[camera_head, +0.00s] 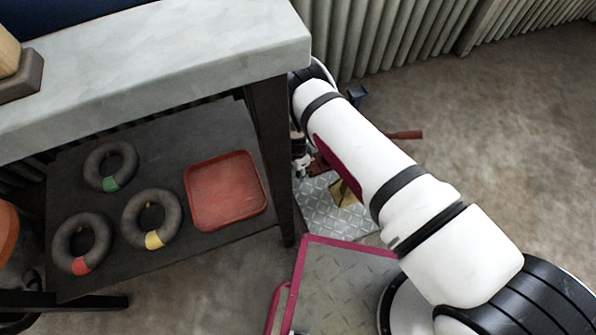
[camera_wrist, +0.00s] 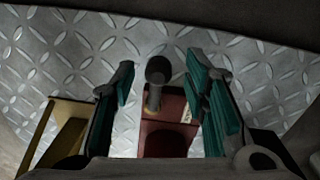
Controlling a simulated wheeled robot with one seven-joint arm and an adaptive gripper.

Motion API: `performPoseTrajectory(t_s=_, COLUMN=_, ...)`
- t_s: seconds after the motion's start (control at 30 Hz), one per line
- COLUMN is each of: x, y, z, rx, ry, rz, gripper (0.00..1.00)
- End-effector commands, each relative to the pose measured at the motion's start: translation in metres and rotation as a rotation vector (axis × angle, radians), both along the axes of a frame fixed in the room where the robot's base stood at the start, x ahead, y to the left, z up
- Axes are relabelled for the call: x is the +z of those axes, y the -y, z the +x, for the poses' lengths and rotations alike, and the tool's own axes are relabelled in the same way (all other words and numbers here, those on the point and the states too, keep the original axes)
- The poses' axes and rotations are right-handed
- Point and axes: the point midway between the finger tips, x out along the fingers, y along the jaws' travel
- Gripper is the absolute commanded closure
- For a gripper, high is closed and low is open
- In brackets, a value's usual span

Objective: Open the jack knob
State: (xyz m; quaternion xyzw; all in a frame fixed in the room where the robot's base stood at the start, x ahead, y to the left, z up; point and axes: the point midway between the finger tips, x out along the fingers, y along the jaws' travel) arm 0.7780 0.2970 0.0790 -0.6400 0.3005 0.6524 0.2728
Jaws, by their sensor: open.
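In the wrist view, the jack knob (camera_wrist: 158,70) is a dark rounded knob on a short brass-coloured stem. It stands on the dark red jack body (camera_wrist: 167,138). My gripper (camera_wrist: 164,82) is open, with a teal-padded finger on each side of the knob and a gap on both sides. I cannot tell whether the fingertips are level with the knob in depth. In the head view, the red jack (camera_head: 319,167) is mostly hidden by my arm, and the knob cannot be made out. Part of my gripper (camera_head: 301,160) shows beside the table leg.
The jack is over a diamond-plate surface (camera_head: 318,207). A yellow bracket-like piece (camera_wrist: 62,128) is at its left in the wrist view. The table (camera_head: 200,60) and its dark leg (camera_head: 270,150) stand close left of my arm. Its lower shelf holds a red tray (camera_head: 225,190) and rings.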

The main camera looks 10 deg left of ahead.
Motion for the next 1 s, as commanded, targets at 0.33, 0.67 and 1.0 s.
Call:
performPoseTrajectory(t_s=0.33, x=0.064, y=-0.003, z=0.003, rx=0.000, ry=0.002, rz=0.003, gripper=0.59)
performPoseTrajectory(t_s=0.67, x=0.107, y=-0.003, z=0.004, rx=0.001, ry=0.001, rz=0.001, gripper=0.59)
performPoseTrajectory(t_s=1.0, x=0.112, y=-0.004, z=0.004, rx=0.000, ry=0.001, rz=0.001, gripper=0.59)
